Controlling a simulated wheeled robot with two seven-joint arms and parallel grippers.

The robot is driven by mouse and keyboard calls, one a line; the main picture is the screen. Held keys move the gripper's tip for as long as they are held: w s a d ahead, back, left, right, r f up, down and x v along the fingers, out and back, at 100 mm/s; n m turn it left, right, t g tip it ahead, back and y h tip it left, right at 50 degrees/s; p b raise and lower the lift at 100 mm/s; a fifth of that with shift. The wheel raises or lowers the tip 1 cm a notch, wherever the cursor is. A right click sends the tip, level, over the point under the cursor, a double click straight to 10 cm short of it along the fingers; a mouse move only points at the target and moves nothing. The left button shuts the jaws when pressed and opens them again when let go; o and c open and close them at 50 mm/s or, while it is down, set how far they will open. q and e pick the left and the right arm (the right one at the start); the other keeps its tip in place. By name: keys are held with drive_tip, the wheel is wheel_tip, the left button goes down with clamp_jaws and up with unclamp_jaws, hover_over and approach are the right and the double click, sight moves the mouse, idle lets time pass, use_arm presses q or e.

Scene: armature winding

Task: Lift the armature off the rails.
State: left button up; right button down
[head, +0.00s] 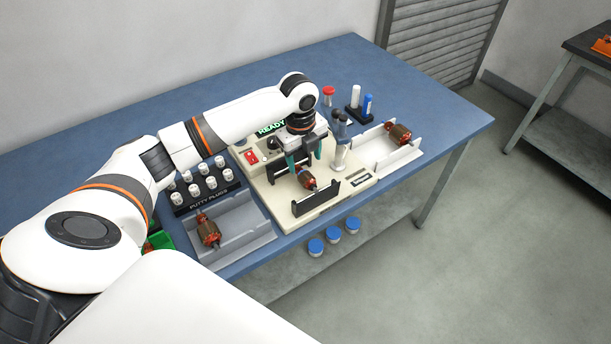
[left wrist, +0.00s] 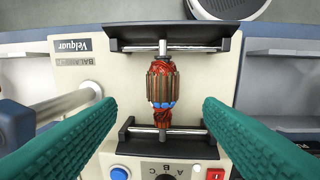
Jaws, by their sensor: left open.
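The armature (head: 306,179), with copper windings and a brown laminated core, lies on the two dark rails (head: 316,197) of the cream balancing machine. In the left wrist view the armature (left wrist: 161,85) sits mid-frame, its steel shaft spanning both rails (left wrist: 173,38), with blue marks on the core. My left gripper (head: 304,157) is above the machine, pointing down. Its green fingers are spread wide, one on each side of the armature, and do not appear to touch it. It also shows in the left wrist view (left wrist: 159,103). My right gripper is not in view.
A grey tray (head: 252,243) with another armature (head: 208,232) stands left of the machine, and a white tray (head: 372,164) with an armature (head: 398,134) stands right. A putty plug rack (head: 208,198) and a post (head: 340,150) flank the gripper. Blue-lidded jars (head: 333,235) sit near the front.

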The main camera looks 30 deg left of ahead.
sight(305, 172)
use_arm(q)
drive_tip(key=shift+f+p, duration=0.75)
drive_tip(key=shift+f, duration=2.45)
drive_tip(key=shift+c, duration=0.4)
drive_tip(key=shift+w+r, duration=0.1)
drive_tip(key=c, duration=1.1)
